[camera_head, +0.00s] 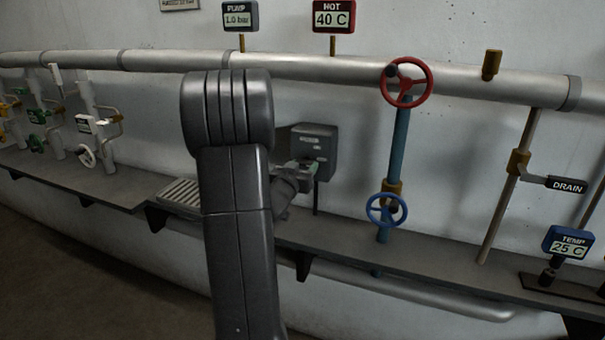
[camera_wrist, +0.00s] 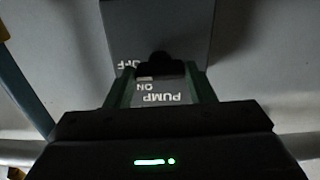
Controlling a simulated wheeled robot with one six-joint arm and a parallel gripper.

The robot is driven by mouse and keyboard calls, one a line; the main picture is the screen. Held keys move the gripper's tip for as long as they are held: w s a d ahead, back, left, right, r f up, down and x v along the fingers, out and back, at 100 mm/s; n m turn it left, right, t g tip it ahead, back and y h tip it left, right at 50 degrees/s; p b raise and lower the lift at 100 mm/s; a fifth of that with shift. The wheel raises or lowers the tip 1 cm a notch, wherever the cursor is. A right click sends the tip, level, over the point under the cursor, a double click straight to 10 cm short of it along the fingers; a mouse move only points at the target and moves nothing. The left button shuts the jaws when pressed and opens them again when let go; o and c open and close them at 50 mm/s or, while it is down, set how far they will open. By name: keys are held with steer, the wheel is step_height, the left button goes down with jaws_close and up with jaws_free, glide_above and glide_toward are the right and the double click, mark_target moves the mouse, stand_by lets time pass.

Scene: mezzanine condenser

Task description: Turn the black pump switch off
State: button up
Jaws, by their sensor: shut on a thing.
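The pump switch box (camera_head: 318,146) is a grey box on the wall, right of my arm in the head view. It also fills the top middle of the wrist view (camera_wrist: 160,25), where its lettering PUMP, ON and OFF appears upside down. The black pump switch (camera_wrist: 160,67) lies between the fingertips of my gripper (camera_wrist: 162,84), near the ON and OFF lettering. My gripper (camera_head: 301,170) is shut on the switch. The fingers partly hide it, and I cannot tell its exact position. The PUMP display (camera_head: 240,16) reads 1.0 bar.
A red handwheel (camera_head: 406,82) and a blue handwheel (camera_head: 387,210) stand right of the box on a blue pipe. A large horizontal pipe (camera_head: 300,66) runs above. A ledge (camera_head: 330,238) runs below. Several small valves stand at the far left.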

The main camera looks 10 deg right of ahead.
steer(key=shift+m, duration=0.4)
steer(key=o, duration=1)
steer(key=b+v, duration=0.1)
steer(key=v, duration=1.3)
steer(key=shift+b, duration=0.4)
steer(key=shift+w, duration=0.1)
